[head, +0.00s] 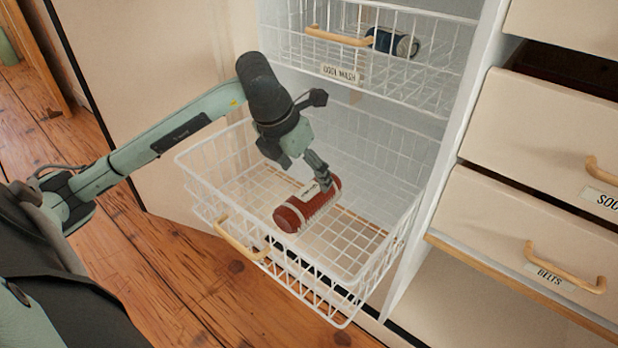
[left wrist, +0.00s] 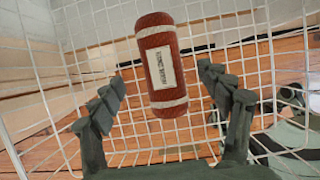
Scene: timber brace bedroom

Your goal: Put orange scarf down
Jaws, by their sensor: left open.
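The orange scarf (head: 308,206) is a rust-orange roll with pale bands and a white label. It lies on the wire floor of the pulled-out lower basket (head: 213,213). My left gripper (head: 322,178) is over the basket, right at the scarf's upper side. In the left wrist view the scarf (left wrist: 161,68) lies ahead of and between the spread fingers of the open gripper (left wrist: 160,85), with gaps on both sides. The fingers do not grip it. I cannot tell in the head view whether a finger touches it. My right gripper is not in view.
An upper wire basket (head: 430,95) labelled for cool wash holds a dark blue roll (head: 392,42). Drawers with wooden handles, one labelled belts (head: 560,275), stand at the right. The lower basket has free room around the scarf. Wooden floor (head: 150,260) lies at the left.

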